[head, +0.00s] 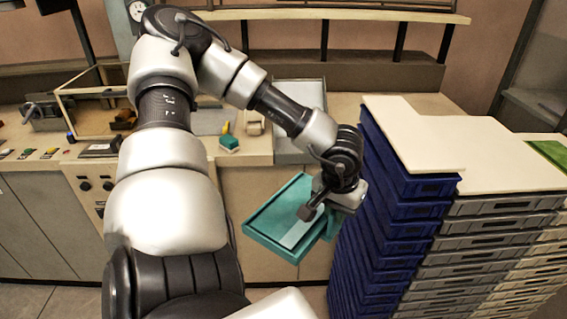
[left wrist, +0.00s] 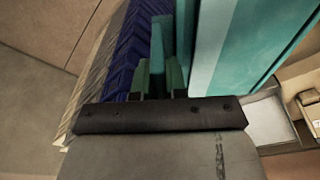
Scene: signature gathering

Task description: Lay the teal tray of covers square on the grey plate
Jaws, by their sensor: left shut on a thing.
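The teal tray (head: 262,240) hangs in the air in front of the counter, turned at an angle to the counter's edge. A pale strip, perhaps the covers (head: 301,229), shows inside it. My left gripper (head: 322,207) is shut on the tray's right side. The left wrist view shows the tray's teal wall (left wrist: 187,45) close up beyond the gripper. The grey plate (head: 297,93) lies on the counter behind the tray, partly hidden by my left arm. It seems to show in the left wrist view (left wrist: 268,122) too. My right gripper is not in view.
A tall stack of blue crates (head: 400,205) stands close to the right of the tray, with grey crates (head: 490,228) beside it and pale boards (head: 490,150) on top. A small green and yellow block (head: 229,143) lies on the counter left of the plate.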

